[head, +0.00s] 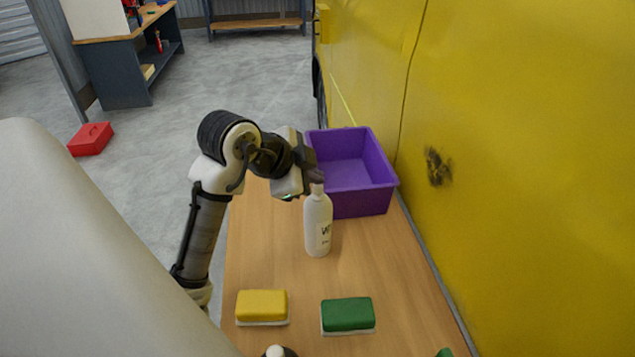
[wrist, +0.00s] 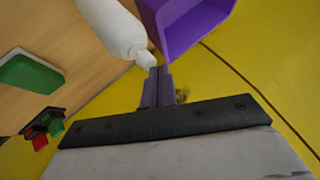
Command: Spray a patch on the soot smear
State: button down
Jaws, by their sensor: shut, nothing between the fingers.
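The soot smear (head: 438,167) is a dark patch on the yellow panel at the right; part of it shows behind my fingers in the wrist view (wrist: 182,95). A white bottle (head: 318,228) with a partly readable label stands upright on the wooden table. In the wrist view the bottle (wrist: 112,28) has its narrow top close to my fingertips. My gripper (head: 316,176) is at the bottle's top, with its fingers (wrist: 160,72) closed together and holding nothing. I cannot tell whether they touch the bottle.
A purple bin (head: 362,205) stands right behind the bottle, beside the yellow panel. A yellow sponge (head: 262,306) and a green sponge (head: 347,315) lie on the near table (head: 265,250). A dark item with red and green parts (wrist: 42,128) shows in the wrist view. A red case (head: 90,138) is on the floor.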

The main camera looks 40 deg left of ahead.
jog(key=shift+f, duration=0.15)
dwell(0.4)
jog(key=shift+f+b, duration=0.35)
jog(key=shift+b, duration=0.2)
jog(key=shift+r+p, duration=0.3)
jog(key=shift+r, duration=0.3)
notch_tip(320, 180, up, 6)
jog(key=p, duration=0.4)
dwell(2.5)
